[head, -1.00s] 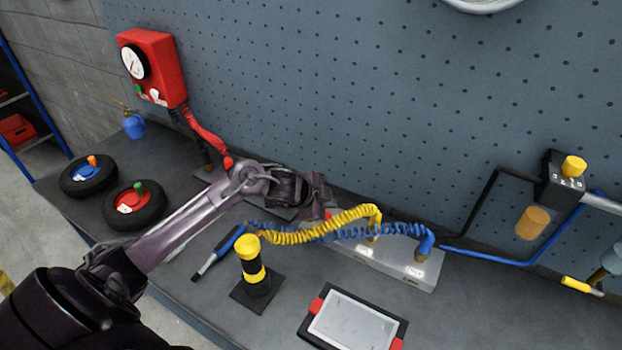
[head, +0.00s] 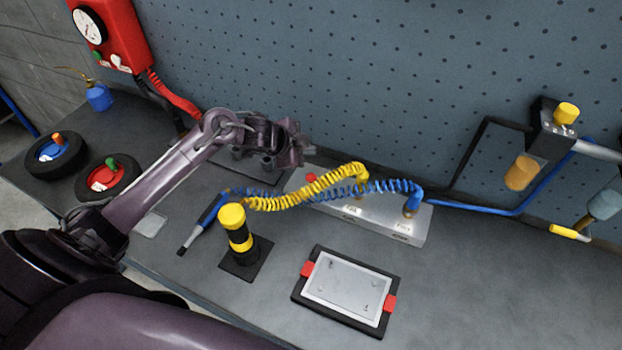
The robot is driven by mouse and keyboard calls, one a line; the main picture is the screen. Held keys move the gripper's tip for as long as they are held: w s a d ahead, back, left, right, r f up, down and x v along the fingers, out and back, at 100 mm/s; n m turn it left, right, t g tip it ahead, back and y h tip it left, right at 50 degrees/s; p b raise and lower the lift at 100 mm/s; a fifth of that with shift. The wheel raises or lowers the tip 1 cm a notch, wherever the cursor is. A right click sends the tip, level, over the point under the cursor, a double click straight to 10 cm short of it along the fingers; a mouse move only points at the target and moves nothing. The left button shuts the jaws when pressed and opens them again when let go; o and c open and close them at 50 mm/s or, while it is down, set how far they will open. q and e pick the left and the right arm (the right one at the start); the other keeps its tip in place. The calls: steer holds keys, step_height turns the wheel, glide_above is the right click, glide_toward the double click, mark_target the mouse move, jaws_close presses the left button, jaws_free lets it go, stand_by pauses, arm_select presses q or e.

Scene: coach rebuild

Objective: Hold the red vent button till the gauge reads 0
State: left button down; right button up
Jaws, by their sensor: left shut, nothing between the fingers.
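A small red button (head: 311,178) shows on the left end of the grey metal block (head: 400,231), just behind the yellow coiled hose (head: 290,204). My left gripper (head: 303,152) is shut and empty. It appears above and behind the red button, with a small gap between them in the picture. The round white gauge (head: 89,27) is on a red box (head: 122,35) on the wall at top left. Its needle and figures are too small to read surely. My right gripper is out of view.
Yellow and blue coiled hoses (head: 380,186) run across the block. Two small wheels (head: 55,157) lie at left. The bench (head: 480,290) is clear at front right.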

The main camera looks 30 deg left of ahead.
arm_select(q)
steer(key=b, duration=0.5)
glide_above(308, 178)
step_height(308, 178, down, 6)
steer(key=shift+s+r, duration=0.15)
steer(key=shift+r, duration=0.1)
steer(key=shift+f+b, duration=0.3)
steer(key=shift+f, duration=0.55)
steer(key=shift+f, duration=0.15)
stand_by(0.6)
steer(key=shift+f, duration=0.25)
